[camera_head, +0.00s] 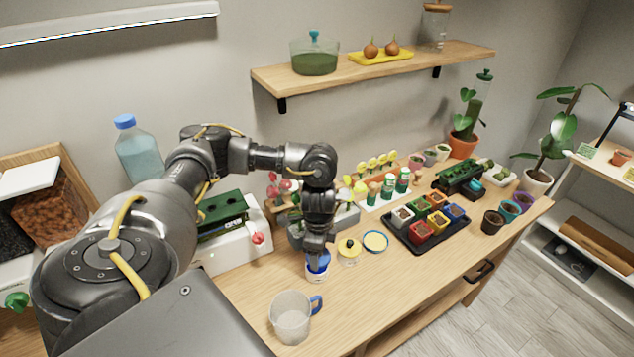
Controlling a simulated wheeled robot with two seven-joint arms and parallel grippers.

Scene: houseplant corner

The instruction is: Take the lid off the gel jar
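A small white jar with a blue top (318,271), which I take as the gel jar, stands near the front edge of the wooden table. My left gripper (318,256) points straight down over it, with the fingertips at the blue top. The gripper hides much of the top, and I cannot tell whether the fingers grip it or are only around it. My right gripper is not in view.
A clear jug with a blue handle (292,318) stands in front. A black tray of coloured pots (398,243) is farther right. The wooden table (400,285) is bare along its front.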

